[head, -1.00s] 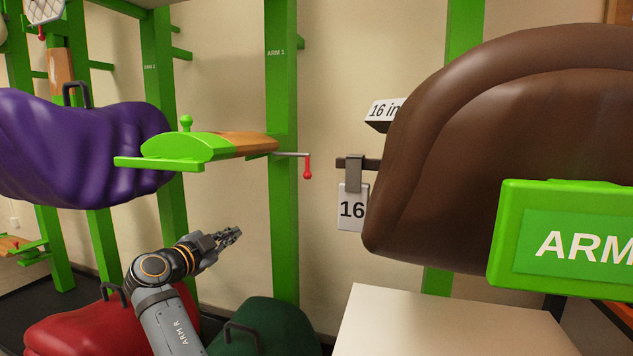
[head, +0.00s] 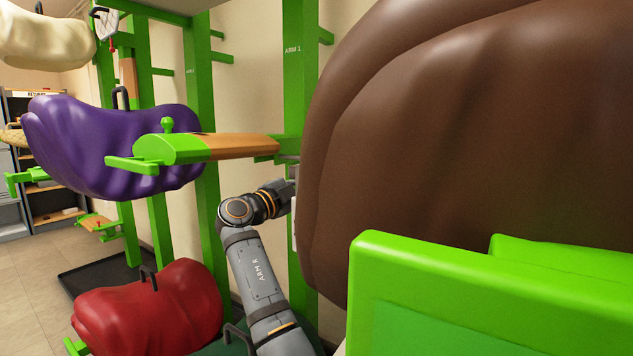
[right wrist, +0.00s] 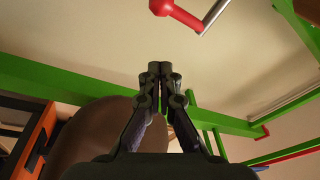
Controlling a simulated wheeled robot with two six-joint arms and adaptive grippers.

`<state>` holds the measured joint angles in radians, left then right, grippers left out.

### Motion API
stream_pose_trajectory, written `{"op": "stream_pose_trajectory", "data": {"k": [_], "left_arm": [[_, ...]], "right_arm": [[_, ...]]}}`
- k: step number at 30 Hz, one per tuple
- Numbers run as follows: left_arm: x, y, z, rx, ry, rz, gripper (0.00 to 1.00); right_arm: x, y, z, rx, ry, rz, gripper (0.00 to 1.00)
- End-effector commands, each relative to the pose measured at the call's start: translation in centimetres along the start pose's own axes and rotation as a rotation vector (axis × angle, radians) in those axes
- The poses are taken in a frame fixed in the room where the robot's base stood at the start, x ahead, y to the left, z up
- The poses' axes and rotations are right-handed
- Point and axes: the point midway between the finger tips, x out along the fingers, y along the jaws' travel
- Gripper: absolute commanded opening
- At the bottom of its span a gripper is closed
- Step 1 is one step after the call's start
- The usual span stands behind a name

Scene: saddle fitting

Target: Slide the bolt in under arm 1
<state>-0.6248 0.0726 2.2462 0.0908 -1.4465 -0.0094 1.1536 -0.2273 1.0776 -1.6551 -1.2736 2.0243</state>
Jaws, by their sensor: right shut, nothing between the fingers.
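Arm 1 (head: 230,146) is a wooden bar with a green end cap and knob, sticking out from the green post (head: 299,75) marked ARM 1. The bolt's red handle (right wrist: 176,12) and its bent metal rod (right wrist: 212,16) show at the top of the right wrist view. In the head view the bolt's handle is hidden behind the brown saddle. My right gripper (right wrist: 160,72) is shut and empty, with its fingertips apart from the bolt handle. In the head view my right wrist is below arm 1 near the post; its fingertips are hidden. My left gripper is not in view.
The large brown saddle (head: 440,130) and a green box-like panel (head: 430,300) fill the right side, close by. A purple saddle (head: 95,145) hangs left of arm 1. A red saddle (head: 160,305) sits low at left.

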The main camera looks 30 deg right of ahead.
Motion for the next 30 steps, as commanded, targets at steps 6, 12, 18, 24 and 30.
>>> {"op": "stream_pose_trajectory", "data": {"k": [6,12,18,24,30], "left_arm": [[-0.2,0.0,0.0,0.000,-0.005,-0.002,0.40],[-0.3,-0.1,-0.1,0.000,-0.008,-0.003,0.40],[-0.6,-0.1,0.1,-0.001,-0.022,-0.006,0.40],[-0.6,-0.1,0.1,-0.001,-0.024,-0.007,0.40],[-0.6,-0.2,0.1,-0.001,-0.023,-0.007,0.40]], "right_arm": [[5.0,0.0,-0.1,-0.002,0.003,0.001,0.00],[5.4,0.0,2.2,-0.004,-0.004,0.002,0.00],[4.9,0.0,3.5,0.000,-0.001,0.002,0.00],[4.8,0.1,3.8,0.000,0.000,0.001,0.00],[4.8,0.1,3.8,0.000,-0.001,0.001,0.00]]}}
